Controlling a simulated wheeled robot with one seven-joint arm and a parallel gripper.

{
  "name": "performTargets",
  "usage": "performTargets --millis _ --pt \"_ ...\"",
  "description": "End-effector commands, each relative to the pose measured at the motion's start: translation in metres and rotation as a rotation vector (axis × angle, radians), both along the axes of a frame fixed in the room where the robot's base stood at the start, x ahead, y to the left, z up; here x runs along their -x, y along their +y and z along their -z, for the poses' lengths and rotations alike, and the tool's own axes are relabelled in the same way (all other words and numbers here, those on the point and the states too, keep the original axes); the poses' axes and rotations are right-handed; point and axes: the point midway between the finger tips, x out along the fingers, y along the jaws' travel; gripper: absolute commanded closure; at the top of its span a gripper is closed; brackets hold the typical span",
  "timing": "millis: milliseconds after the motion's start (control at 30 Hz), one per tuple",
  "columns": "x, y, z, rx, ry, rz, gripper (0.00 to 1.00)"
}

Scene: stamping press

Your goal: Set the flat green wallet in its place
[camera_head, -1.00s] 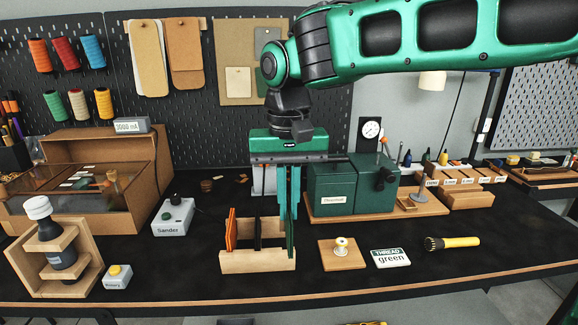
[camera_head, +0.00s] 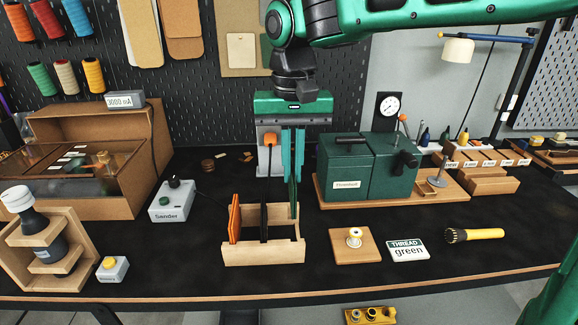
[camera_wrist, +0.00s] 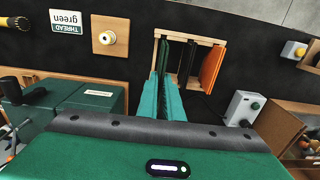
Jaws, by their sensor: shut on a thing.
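The flat green wallet (camera_head: 294,197) stands upright on edge between the fingers of my gripper (camera_head: 293,165), which is shut on it. It hangs over the right end of the wooden rack (camera_head: 264,253), its lower edge higher than those of the other wallets. In the wrist view the wallet (camera_wrist: 163,58) shows as a thin dark green edge by the fingertips (camera_wrist: 161,85), at one side of the rack (camera_wrist: 190,36). I cannot tell whether its lower edge is clear of the rack. An orange wallet (camera_head: 235,218) and a black wallet (camera_head: 264,221) stand in the rack.
A green Thornhill press (camera_head: 367,170) stands right of the rack on a wooden board. A Sander box (camera_head: 172,201) is to the left.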

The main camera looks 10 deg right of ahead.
Motion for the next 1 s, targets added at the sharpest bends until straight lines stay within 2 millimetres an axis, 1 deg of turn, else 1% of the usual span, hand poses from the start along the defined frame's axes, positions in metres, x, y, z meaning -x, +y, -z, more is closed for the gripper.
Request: performTargets --millis 67,167,400,600,700,1000 --pt "0.001 -0.001 0.001 0.0 0.0 0.002 1.0" --pt "0.001 -0.001 0.008 0.001 0.002 0.002 1.0" --pt "0.001 0.0 0.029 0.001 0.002 0.001 1.0" --pt "0.001 0.001 0.042 0.001 0.001 -0.002 1.0" --pt "0.002 0.002 0.046 0.001 0.001 -0.002 1.0" --pt "0.003 0.004 0.045 0.0 0.0 -0.004 1.0"
